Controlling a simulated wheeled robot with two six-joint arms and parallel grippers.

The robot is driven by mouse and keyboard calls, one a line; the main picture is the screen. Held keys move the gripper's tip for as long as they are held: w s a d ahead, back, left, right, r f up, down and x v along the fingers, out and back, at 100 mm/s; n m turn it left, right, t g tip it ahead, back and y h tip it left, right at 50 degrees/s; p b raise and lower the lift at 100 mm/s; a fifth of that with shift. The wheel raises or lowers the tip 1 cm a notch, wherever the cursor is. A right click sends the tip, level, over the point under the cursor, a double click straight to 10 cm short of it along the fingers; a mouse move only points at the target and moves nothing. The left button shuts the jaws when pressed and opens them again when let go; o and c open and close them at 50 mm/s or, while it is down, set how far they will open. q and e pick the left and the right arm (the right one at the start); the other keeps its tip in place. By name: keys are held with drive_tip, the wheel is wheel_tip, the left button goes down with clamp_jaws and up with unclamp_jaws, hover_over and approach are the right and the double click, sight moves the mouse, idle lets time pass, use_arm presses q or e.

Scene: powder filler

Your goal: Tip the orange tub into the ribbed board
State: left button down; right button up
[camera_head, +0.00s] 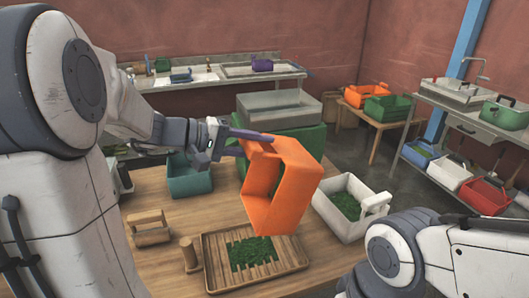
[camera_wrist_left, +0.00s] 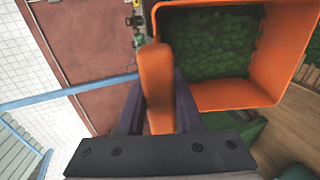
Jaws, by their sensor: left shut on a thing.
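The orange tub (camera_head: 288,185) hangs steeply tipped above the ribbed board (camera_head: 285,275), apart from it. My left gripper (camera_head: 252,141) is shut on the tub's upper edge by its handle. The left wrist view shows the orange handle (camera_wrist_left: 157,85) between the fingers and the tub (camera_wrist_left: 268,60) beside it, with green leafy bits (camera_wrist_left: 208,45) inside. The wooden ribbed board lies on the table with a patch of green bits (camera_head: 250,253) across its middle ribs. My right gripper is not in view; only part of that arm shows at lower right.
A white tub with green contents (camera_head: 345,205) stands right of the board. A wooden handled block (camera_head: 148,230) and a wooden peg (camera_head: 189,254) stand left of it. A teal bin (camera_head: 188,178) and grey tray (camera_head: 280,108) are behind.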

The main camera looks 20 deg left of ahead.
use_arm(q)
drive_tip(key=shift+s+a+f+h+b, duration=0.35)
drive_tip(key=shift+a+b, duration=0.25)
drive_tip(key=shift+b, duration=0.4)
use_arm(e)
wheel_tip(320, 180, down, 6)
drive_tip(key=b, duration=0.3)
use_arm(q)
drive_tip(key=shift+t+h, duration=0.45)
drive_tip(key=shift+t, duration=0.05)
drive_tip(key=r+p, duration=0.1)
drive_tip(key=r, duration=0.1)
drive_tip(key=a+r+p, duration=0.1)
drive_tip(key=r+p, duration=0.1)
drive_tip(key=r, duration=0.1)
drive_tip(key=s+r+p, duration=0.1)
drive_tip(key=r+p, duration=0.1)
drive_tip(key=shift+s+a+r, duration=0.1)
drive_tip(key=shift+a+r, duration=0.1)
drive_tip(key=shift+r, duration=0.1)
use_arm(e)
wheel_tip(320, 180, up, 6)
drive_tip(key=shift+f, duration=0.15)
